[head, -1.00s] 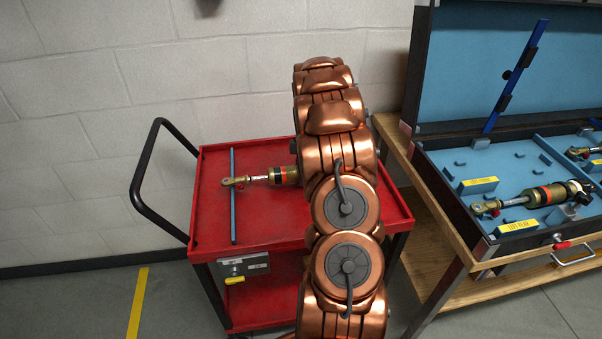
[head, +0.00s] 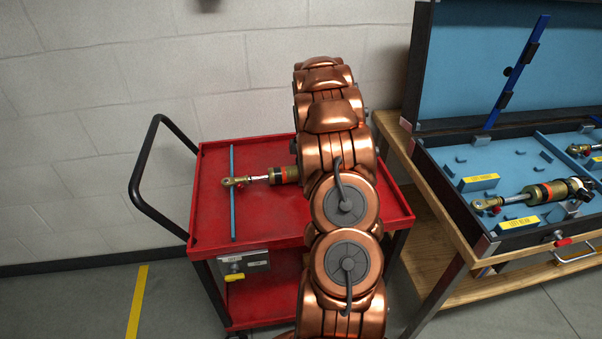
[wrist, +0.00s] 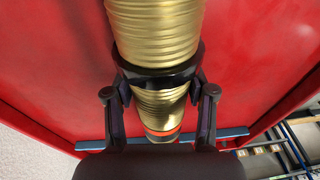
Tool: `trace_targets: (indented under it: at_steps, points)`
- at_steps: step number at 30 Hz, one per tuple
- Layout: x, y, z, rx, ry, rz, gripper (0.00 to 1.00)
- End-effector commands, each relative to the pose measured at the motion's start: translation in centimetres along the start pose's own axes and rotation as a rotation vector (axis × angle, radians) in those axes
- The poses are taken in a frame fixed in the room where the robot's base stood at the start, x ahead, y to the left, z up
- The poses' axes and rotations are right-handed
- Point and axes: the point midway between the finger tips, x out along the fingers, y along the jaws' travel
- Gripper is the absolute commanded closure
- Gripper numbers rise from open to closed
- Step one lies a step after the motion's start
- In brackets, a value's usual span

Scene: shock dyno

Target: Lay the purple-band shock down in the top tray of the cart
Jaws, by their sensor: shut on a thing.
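The shock (head: 285,174) is a gold cylinder with a thin rod and an eye end pointing left. My gripper (wrist: 160,88) is shut on the shock in the wrist view, with a finger on each side of the gold body near a dark collar. An orange-red band shows below; no clearly purple band is visible. In the head view my arm hides the gripper.
A blue strip (head: 232,200) runs across the tray's left part. The cart's black handle (head: 137,185) stands at the left. An open blue-lined case (head: 460,205) with other shocks sits on a wooden bench at right. The tray's left end is clear.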

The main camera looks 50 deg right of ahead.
Motion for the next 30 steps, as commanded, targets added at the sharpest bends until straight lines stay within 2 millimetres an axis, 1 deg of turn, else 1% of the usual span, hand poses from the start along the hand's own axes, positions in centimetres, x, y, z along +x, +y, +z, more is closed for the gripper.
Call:
trace_targets:
  at_steps: [5, 6, 13, 14, 23, 26, 30]
  points:
    - [-0.2, 0.1, 0.0, 0.000, 0.000, 0.003, 1.00]
    - [-0.2, 0.1, 0.0, 0.000, 0.000, 0.003, 0.41]
    - [-0.1, 0.0, 0.0, 0.000, 0.000, 0.001, 0.17]
    - [-0.1, 0.0, 0.0, 0.000, 0.000, 0.001, 0.16]
    - [-0.1, 0.0, 0.0, 0.000, 0.000, 0.000, 0.16]
    - [-0.6, 0.1, 0.0, -0.001, 0.000, 0.001, 0.16]
    - [-2.4, 0.1, -0.1, -0.001, 0.000, 0.003, 0.16]
